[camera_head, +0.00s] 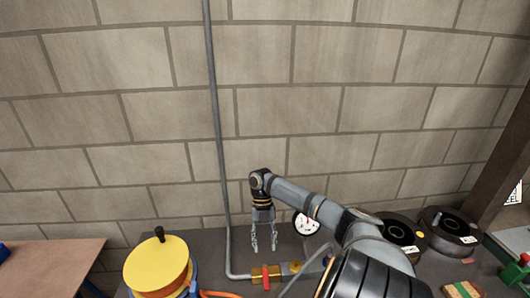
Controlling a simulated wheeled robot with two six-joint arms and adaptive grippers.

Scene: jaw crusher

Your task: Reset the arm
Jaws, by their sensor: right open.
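My right arm reaches in from the lower right. My right gripper (264,245) hangs fingers down at the end of it, near the middle of the view. Its two fingers are apart with nothing between them. It is above or in front of the dark bench, left of the white round gauge. I cannot tell its exact height over the bench. My left gripper does not show.
A yellow round-topped machine part (158,265) with a black knob stands at lower left. A grey pipe (218,130) runs down the block wall to a valve with a red handle (265,277). A white gauge (306,223) and dark round discs (450,226) are to the right.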

